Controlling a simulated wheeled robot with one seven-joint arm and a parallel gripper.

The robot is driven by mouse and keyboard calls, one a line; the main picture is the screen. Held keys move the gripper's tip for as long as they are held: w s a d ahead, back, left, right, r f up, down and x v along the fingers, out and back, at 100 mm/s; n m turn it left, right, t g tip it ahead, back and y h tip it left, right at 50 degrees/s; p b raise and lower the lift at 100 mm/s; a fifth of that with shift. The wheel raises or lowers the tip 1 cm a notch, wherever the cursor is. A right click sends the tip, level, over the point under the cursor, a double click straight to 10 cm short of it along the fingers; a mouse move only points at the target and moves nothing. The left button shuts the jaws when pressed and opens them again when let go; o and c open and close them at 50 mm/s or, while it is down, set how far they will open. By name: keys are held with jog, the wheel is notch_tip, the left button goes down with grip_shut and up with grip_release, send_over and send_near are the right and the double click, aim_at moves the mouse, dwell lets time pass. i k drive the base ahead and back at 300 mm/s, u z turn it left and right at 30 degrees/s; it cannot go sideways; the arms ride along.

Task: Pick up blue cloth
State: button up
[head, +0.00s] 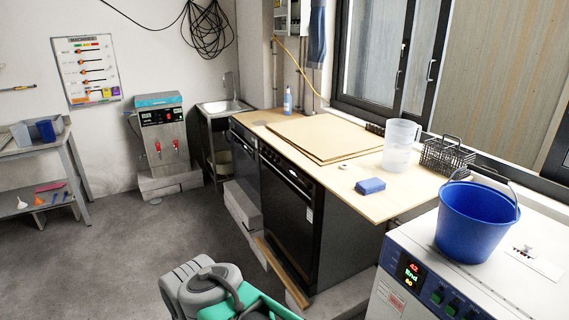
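A small blue folded block (370,186), which could be a folded cloth or a sponge, lies on the light wooden worktop (330,200) near its front right. A blue cloth-like strip (317,48) hangs at the wall by the window frame; I cannot tell which one is the blue cloth. My gripper is not in view, and nothing is seen touching either blue item.
A clear jug (400,146), a black wire basket (440,158) and flat boards (325,138) are on the worktop. A blue bucket (478,226) stands on the white machine (400,262). A grey and green object (215,285) stands in front. The floor at left is clear.

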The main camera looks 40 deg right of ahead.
aim_at(372, 185)
jog(key=z, duration=0.15)
jog(key=i, duration=1.55)
jog(key=z, duration=1.25)
jog(key=i, duration=0.95)
jog(key=z, duration=1.45)
jog(key=i, duration=0.4)
jog(key=z, duration=0.15)
